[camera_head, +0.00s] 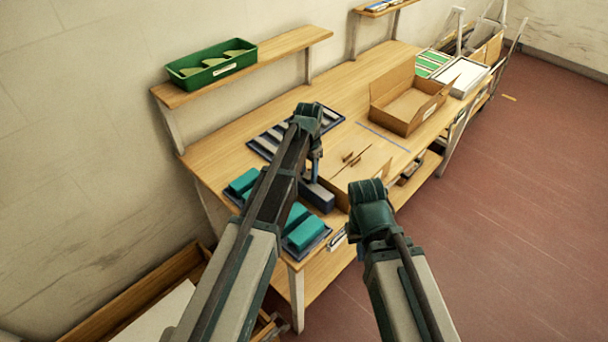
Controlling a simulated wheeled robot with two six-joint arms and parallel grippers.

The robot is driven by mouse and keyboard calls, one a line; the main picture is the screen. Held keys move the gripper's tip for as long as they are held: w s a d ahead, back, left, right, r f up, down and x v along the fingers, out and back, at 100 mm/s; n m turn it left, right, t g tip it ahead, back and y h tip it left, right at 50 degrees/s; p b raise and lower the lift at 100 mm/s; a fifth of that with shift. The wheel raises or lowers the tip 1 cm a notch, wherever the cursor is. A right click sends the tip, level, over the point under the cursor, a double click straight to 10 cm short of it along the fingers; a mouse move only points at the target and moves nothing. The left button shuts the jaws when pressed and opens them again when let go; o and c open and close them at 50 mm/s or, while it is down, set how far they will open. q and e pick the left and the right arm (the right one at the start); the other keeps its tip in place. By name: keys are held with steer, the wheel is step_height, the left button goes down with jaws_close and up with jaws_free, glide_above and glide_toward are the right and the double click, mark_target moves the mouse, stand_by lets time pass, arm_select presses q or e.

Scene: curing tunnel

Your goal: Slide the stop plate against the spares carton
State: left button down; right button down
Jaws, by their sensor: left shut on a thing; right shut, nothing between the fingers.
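My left gripper (314,180) points down at the near part of the bench, shut on a dark blue-grey block (318,196), which I take to be the stop plate. The block seems to rest at bench level, beside a low cardboard box (378,186) partly hidden behind my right wrist. An open cardboard carton (396,112) with a raised flap and a label stands further back. I cannot tell which of the two is the spares carton. My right gripper (366,232) is shut and empty near the bench's front edge; its fingertips are mostly hidden by its wrist.
Teal blocks (304,232) lie on a tray at the near end. A dark slotted rack (268,143) lies behind my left arm. A green bin (212,66) stands on the shelf. Bare wood shows around the blue line (384,137).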

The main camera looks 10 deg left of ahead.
arm_select(q)
steer(key=shift+w+d, duration=0.2)
steer(key=shift+w, duration=0.5)
steer(key=shift+c, duration=1.8)
jaws_free()
steer(key=shift+s+a, duration=0.1)
steer(key=shift+s, duration=0.05)
step_height(320, 180, up, 13)
steer(key=p, duration=1.3)
